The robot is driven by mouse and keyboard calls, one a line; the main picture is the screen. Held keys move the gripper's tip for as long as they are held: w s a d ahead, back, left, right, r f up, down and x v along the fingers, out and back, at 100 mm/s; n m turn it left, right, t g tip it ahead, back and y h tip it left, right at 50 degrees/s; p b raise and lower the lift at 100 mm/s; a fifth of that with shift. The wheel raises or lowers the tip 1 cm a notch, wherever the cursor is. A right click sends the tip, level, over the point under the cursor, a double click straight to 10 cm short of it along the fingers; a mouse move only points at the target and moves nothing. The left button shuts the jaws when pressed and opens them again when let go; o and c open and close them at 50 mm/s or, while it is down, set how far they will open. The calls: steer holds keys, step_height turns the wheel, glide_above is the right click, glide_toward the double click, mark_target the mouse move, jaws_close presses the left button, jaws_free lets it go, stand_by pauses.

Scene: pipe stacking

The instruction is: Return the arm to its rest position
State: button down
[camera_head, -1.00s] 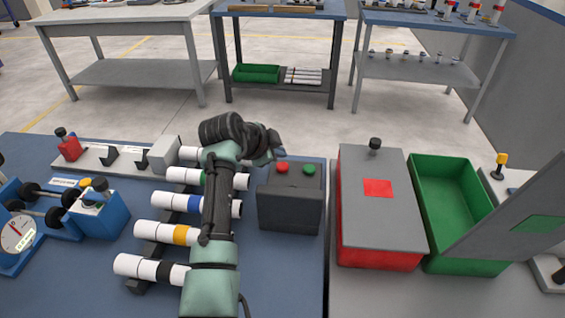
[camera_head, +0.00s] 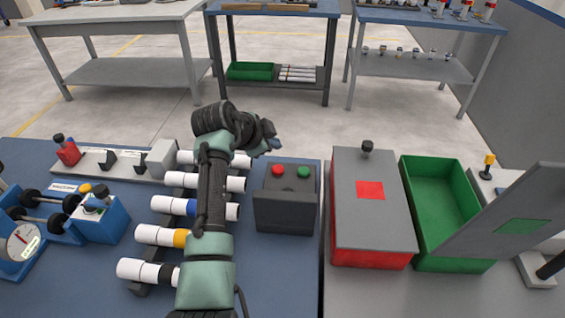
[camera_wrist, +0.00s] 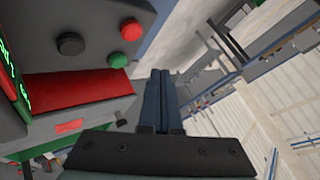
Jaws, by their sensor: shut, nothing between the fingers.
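My arm reaches over the front blue table (camera_head: 285,270), bent at the dark joint at its far end. My gripper (camera_head: 275,143) points right, above and behind the dark grey control box with a red and a green button (camera_head: 286,208). In the wrist view the dark fingers of my gripper (camera_wrist: 161,98) are together, with nothing between them. That view also shows a grey panel with red, green and black buttons (camera_wrist: 95,15) left of the fingers. My gripper appears apart from everything around it.
Several white pipes with coloured bands (camera_head: 160,235) lie on a rack beneath and left of my arm. A red box with a grey lid (camera_head: 370,225) and a green bin (camera_head: 440,210) stand right. Blue fixtures (camera_head: 100,222) stand left. Open floor (camera_head: 310,125) lies behind.

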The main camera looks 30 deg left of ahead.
steer(key=w+d+r+n+t+y+p, duration=0.1)
steer(key=d+r+t+p, duration=0.15)
steer(key=d+r, duration=0.6)
steer(key=w+d+r+n+t+p, duration=0.1)
steer(key=d+r+t+p, duration=0.15)
steer(key=r, duration=1.05)
steer(key=w+d+r+n+t+y+p, duration=0.15)
steer(key=d+r+t, duration=0.35)
steer(key=r, duration=0.6)
steer(key=s+d+r+n+t+h+p, duration=0.1)
steer(key=s+d+r+t, duration=0.1)
steer(key=s+d+r, duration=0.3)
steer(key=s+d+r+n+t+p, duration=0.2)
steer(key=s+d+r, duration=0.3)
steer(key=s+r, duration=0.6)
steer(key=s+d+r+n+t+h+p, duration=0.1)
steer(key=s+d+r+n+t+p, duration=0.1)
steer(key=s+d+r+t, duration=0.2)
steer(key=s+d+r, duration=0.2)
steer(key=s+r, duration=0.2)
steer(key=r, duration=0.2)
steer(key=shift+r+h, duration=0.15)
steer(key=shift+h, duration=0.2)
